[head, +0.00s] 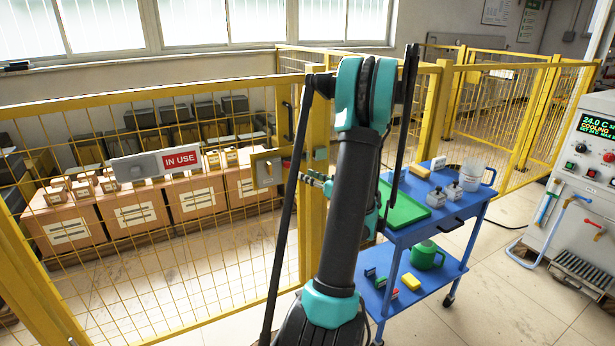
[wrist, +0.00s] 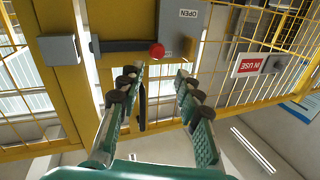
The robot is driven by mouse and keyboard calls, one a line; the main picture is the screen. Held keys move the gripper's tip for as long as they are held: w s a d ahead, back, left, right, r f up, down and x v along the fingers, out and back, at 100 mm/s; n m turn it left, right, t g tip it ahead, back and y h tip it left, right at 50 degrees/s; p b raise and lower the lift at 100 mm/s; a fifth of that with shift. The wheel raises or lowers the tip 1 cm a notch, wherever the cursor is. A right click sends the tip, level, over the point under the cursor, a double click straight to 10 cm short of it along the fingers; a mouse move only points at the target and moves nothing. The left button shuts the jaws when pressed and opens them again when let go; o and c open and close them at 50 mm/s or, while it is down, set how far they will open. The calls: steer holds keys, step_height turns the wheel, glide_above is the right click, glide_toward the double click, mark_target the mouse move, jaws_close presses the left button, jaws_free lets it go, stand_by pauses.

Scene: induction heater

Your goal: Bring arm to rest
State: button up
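My arm rises in the middle of the head view, teal and dark grey, and bends over at the top. My gripper (wrist: 159,76) shows in the wrist view with its two teal fingers and dark pads apart and nothing between them. In the head view, part of the gripper (head: 318,180) shows to the left of my arm, close to the yellow gate post; the arm hides the rest. Beyond the fingers in the wrist view is the gate latch (wrist: 125,46), with a red knob (wrist: 157,51). I cannot tell whether the fingers touch it.
A yellow mesh fence (head: 200,265) with an "IN USE" sign (head: 156,163) stands left, boxes (head: 140,215) behind it. A blue cart (head: 425,232) with a green mat and small items stands close right of my arm.

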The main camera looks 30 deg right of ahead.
steer(key=s+a+f+g, duration=0.3)
steer(key=a+g, duration=0.1)
steer(key=a, duration=0.6)
steer(key=s+a+f+g, duration=0.2)
steer(key=s+a+g, duration=0.2)
steer(key=a, duration=0.6)
steer(key=s+a+f+m+g+h, duration=0.1)
steer(key=s+a+f+g+h, duration=0.1)
steer(key=s, duration=0.7)
steer(key=s+a+f+m+g+h, duration=0.1)
steer(key=s+f+h, duration=0.3)
steer(key=s, duration=0.6)
steer(key=shift+s+a+f+g, duration=0.2)
steer(key=shift+a+f+g, duration=0.15)
steer(key=shift+f+g, duration=0.35)
steer(key=shift+r, duration=0.15)
